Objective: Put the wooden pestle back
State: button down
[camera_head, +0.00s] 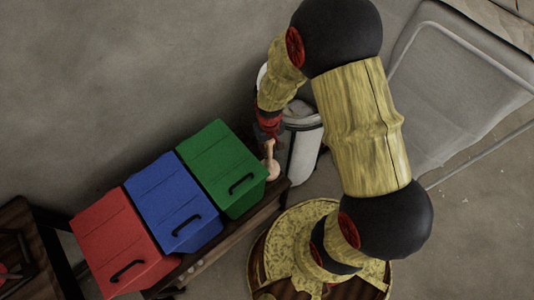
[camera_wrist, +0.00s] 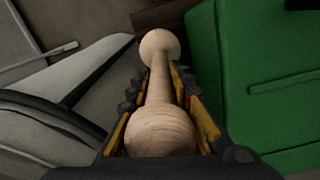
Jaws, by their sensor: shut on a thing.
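The wooden pestle (camera_head: 270,162) is pale, with a rounded knob at each end and a thinner handle between. My gripper (camera_head: 268,136) is shut on it, and the pestle extends from the fingers beside the green box. In the wrist view the pestle (camera_wrist: 160,88) lies between the two fingers of my gripper (camera_wrist: 162,84), with its larger end close to the camera and its smaller knob away. The far knob is over or near a dark wooden edge; I cannot tell whether it touches.
Green (camera_head: 222,165), blue (camera_head: 172,200) and red (camera_head: 120,240) lidded boxes stand in a row on a dark wooden bench (camera_head: 235,228). A white bin (camera_head: 304,150) stands right of the pestle. A grey chair-like piece (camera_head: 455,90) is at the upper right. Open floor lies upper left.

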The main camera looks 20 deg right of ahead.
jog(key=shift+w+a+f+b, duration=0.2)
jog(key=shift+f+b, duration=0.4)
jog(key=shift+f, duration=0.4)
jog(key=shift+w+a+f+b, duration=0.1)
jog(key=shift+w+f+b, duration=0.15)
jog(key=shift+f+b, duration=0.5)
jog(key=shift+f, duration=0.4)
jog(key=c, duration=1.6)
grip_release()
jog(key=shift+s, duration=0.1)
notch_tip(320, 180, up, 12)
jog(key=p, duration=0.5)
jog(key=shift+r, duration=0.25)
